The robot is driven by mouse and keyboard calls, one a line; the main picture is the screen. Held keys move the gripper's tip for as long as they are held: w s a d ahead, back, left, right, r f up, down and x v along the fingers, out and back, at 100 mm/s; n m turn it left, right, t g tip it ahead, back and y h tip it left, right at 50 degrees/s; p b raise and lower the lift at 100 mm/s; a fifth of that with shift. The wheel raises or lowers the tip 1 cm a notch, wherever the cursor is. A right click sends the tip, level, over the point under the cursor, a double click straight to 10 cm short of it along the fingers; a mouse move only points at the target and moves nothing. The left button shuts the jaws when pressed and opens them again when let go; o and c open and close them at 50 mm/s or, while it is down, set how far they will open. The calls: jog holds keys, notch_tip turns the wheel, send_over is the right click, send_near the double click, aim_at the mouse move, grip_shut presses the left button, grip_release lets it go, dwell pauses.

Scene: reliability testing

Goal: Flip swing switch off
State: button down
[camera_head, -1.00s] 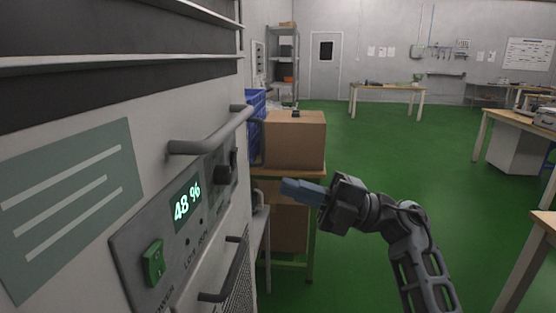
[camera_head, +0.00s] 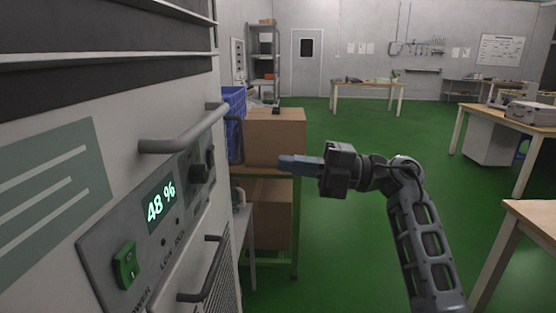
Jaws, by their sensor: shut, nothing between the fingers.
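A green rocker switch (camera_head: 126,265) sits on the grey control panel (camera_head: 100,245) of the large cabinet at the left, above a partly readable "POWER" label. A dark knob (camera_head: 201,170) is at the panel's far end. My gripper (camera_head: 282,162) points left toward the cabinet, with its blue fingers shut and empty. It is right of the panel and apart from it, in front of the cardboard boxes in the picture. Which way the switch is tipped is hard to tell.
Grey bar handles (camera_head: 187,131) stick out from the cabinet above and below the panel. A cardboard box (camera_head: 274,137) and a blue crate (camera_head: 234,124) stand behind my gripper on a wooden-framed stand. A table corner (camera_head: 535,215) is at the right. Green floor between is open.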

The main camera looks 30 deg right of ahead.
aim_at(212, 152)
jog(key=p+x, duration=0.2)
jog(key=x, duration=1)
jog(key=shift+a+r, duration=0.1)
jog(key=shift+r, duration=0.05)
